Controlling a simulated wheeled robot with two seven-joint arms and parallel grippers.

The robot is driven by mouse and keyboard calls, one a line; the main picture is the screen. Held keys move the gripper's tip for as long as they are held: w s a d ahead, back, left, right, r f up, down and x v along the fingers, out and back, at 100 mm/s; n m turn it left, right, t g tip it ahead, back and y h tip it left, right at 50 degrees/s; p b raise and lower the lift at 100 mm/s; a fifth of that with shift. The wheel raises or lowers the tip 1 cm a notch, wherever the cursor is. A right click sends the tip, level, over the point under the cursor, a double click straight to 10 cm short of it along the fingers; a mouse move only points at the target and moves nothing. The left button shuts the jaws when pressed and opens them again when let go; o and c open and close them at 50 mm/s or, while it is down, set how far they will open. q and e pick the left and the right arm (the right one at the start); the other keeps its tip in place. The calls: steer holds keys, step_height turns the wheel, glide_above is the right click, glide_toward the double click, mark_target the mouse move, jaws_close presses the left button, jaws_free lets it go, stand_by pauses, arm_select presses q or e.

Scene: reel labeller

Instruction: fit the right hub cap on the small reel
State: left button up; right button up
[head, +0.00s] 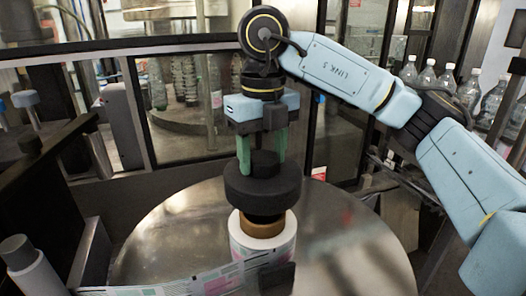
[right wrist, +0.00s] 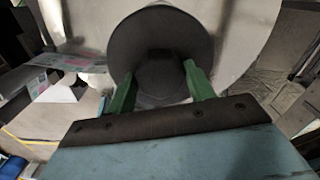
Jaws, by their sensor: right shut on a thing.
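The right hub cap (head: 262,188) is a thick black disc with a knob on top. My right gripper (head: 263,156), with green fingers pointing down, is shut on its knob. The small reel (head: 263,246) stands upright on the round metal table, a white roll with printed labels and a brown core (head: 262,225). The cap is directly above the reel, about over its core. A narrower dark part under the disc reaches down to the core; I cannot tell whether it enters it. In the right wrist view the cap (right wrist: 165,35) lies between the fingers (right wrist: 160,80). My left gripper is not in view.
The round metal table (head: 345,240) is largely bare on the right. A printed label web (head: 180,284) runs left from the reel. A dark block (head: 277,279) stands in front of the reel. A grey roller (head: 30,268) is at the lower left. Framed glass panels stand behind.

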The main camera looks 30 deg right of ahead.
steer(key=shift+f, duration=0.1)
steer(key=shift+f+b, duration=0.65)
steer(key=shift+f, duration=0.05)
steer(key=shift+f+b, duration=2.4)
steer(key=shift+f, duration=0.6)
steer(key=o, duration=1.3)
steer(key=shift+c, duration=0.2)
step_height(320, 180, up, 14)
steer(key=p, duration=0.3)
steer(key=shift+f, duration=0.25)
